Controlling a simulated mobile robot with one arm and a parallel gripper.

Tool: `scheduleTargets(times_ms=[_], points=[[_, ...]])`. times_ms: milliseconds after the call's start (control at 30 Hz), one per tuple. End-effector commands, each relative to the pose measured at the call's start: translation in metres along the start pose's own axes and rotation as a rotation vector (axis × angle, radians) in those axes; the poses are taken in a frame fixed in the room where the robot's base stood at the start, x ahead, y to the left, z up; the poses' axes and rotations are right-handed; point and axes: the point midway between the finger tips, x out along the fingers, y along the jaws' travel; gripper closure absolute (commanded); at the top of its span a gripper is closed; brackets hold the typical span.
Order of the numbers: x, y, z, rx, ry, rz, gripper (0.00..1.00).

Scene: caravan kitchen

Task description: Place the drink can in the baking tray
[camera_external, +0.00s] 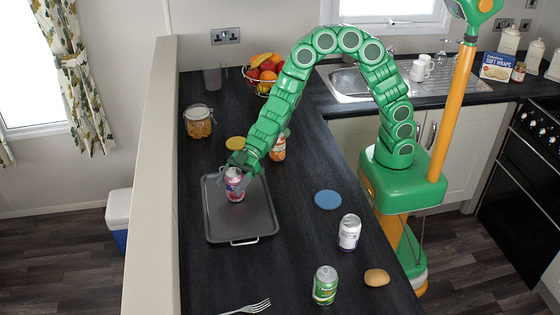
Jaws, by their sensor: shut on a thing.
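The baking tray (240,220) is dark grey and rectangular, with a light handle at its near edge. It lies flat on the dark counter at the left. My gripper (236,173) reaches down over the tray's far half. It is shut on a red and white drink can (235,188), which is upright within the tray's outline. I cannot tell whether the can's base touches the tray. A white and purple can (349,232) and a green can (325,285) stand on the counter, right of the tray and nearer the camera.
A glass jar (198,122), a fruit bowl (264,75), a yellow disc (236,143) and an orange-labelled jar (279,148) are beyond the tray. A blue disc (328,199), a potato-like item (376,277) and a fork (248,307) lie around it. The counter directly right of the tray is clear.

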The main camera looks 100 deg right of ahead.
Motion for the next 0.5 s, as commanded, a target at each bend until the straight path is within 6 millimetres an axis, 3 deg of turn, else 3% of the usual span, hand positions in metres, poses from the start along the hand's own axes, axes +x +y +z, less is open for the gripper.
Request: scheduleTargets(times_ms=[100,133,200,300,500], points=[[0.001,0.0001,0.0024,0.0,0.0,0.0,0.79],[0.0011,0.0001,0.0027,0.0,0.0,0.0,0.29],[0.001,0.0001,0.0024,0.0,0.0,0.0,0.18],[0.001,0.0001,0.0024,0.0,0.0,0.0,0.05],[0.001,0.0,0.0025,0.0,-0.001,0.0,0.05]])
